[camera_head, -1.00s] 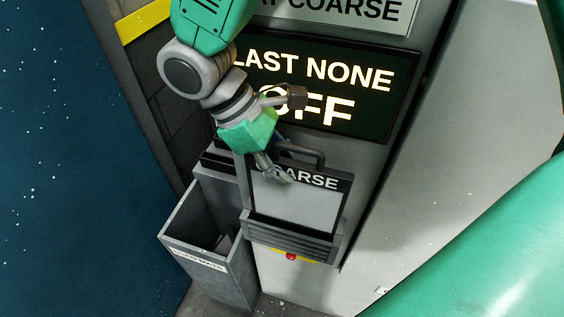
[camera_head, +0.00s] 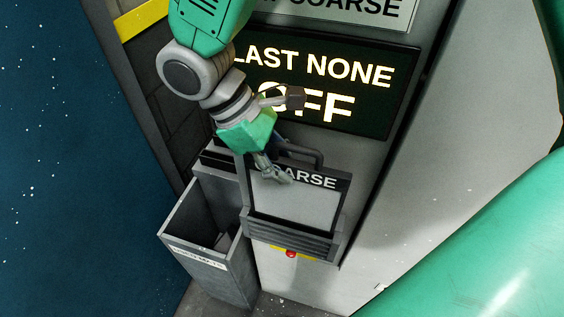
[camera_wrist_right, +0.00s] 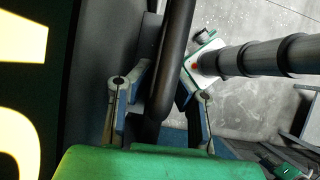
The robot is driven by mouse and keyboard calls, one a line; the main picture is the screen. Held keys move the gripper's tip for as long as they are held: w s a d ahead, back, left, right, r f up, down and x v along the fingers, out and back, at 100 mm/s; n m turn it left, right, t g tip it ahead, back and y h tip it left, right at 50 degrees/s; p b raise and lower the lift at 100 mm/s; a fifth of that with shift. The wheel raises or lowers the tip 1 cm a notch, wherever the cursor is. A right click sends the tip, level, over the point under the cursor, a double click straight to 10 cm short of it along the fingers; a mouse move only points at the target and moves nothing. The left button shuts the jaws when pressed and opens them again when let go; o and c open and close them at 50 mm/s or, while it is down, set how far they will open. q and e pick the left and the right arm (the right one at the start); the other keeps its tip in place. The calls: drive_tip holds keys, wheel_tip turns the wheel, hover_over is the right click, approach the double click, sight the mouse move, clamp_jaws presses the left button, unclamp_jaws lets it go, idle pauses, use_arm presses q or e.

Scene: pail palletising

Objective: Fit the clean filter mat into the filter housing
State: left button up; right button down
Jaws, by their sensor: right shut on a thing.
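A dark-framed panel with a pale face (camera_head: 297,204) and the label COARSE stands upright at the slatted grey housing (camera_head: 290,238). I cannot tell whether the panel is the clean mat itself or a frame for it. A dark bar handle (camera_head: 318,158) is at its top. My right gripper (camera_head: 277,174) is at the panel's upper left, partly covering the label. In the right wrist view my right gripper (camera_wrist_right: 160,108) has its fingers on both sides of the dark handle (camera_wrist_right: 172,65) and is shut on it. My left gripper is not in view.
An open grey bin (camera_head: 190,254) with a label stands left of the housing, with something dark inside. A lit sign (camera_head: 350,75) reads LAST NONE OFF above. A red button (camera_head: 291,254) on yellow is under the housing. Pale floor lies to the right.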

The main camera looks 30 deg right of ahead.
drive_tip(key=shift+a+f, duration=0.2)
drive_tip(key=shift+f, duration=0.05)
drive_tip(key=shift+a, duration=0.1)
drive_tip(key=shift+r, duration=0.3)
drive_tip(key=shift+d, duration=0.2)
drive_tip(key=shift+a, duration=0.35)
drive_tip(key=shift+d, duration=0.2)
idle(0.6)
